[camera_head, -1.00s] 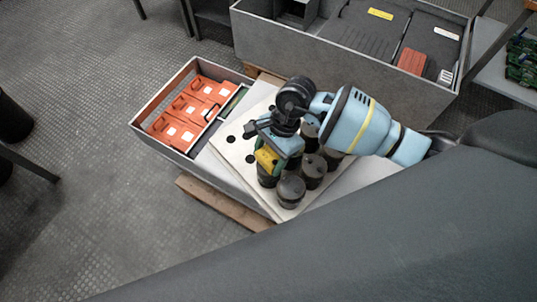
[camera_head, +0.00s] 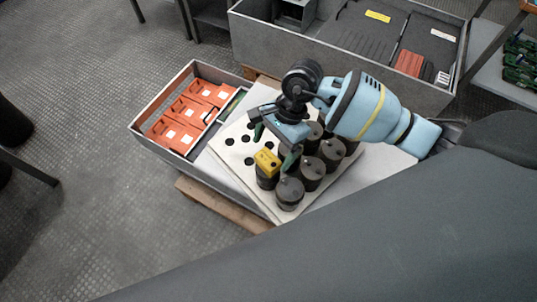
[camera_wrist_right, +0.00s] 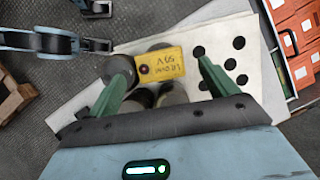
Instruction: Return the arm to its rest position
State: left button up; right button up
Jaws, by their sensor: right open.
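My right arm (camera_head: 375,110) comes in from the right in the head view. Its gripper (camera_head: 272,140) is open and empty above the white board with holes (camera_head: 222,153). A yellow tag (camera_head: 267,162) sits on top of a dark cylinder (camera_head: 267,180) at the board's front edge, just below the gripper. In the right wrist view the yellow tag (camera_wrist_right: 161,64), with printed text, shows beyond and between the two green fingers (camera_wrist_right: 165,78), apart from them.
Several dark cylinders (camera_head: 311,174) stand on the board's right part. A grey tray with orange blocks (camera_head: 184,119) lies to the left. A large grey bin (camera_head: 290,47) stands behind. Open floor (camera_head: 90,200) lies at the left.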

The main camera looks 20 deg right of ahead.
pick_arm(q)
jog(key=shift+s+f, duration=0.1)
jog(key=shift+s, duration=0.2)
pick_arm(e)
jog(key=v, duration=0.3)
jog(key=shift+r, duration=0.1)
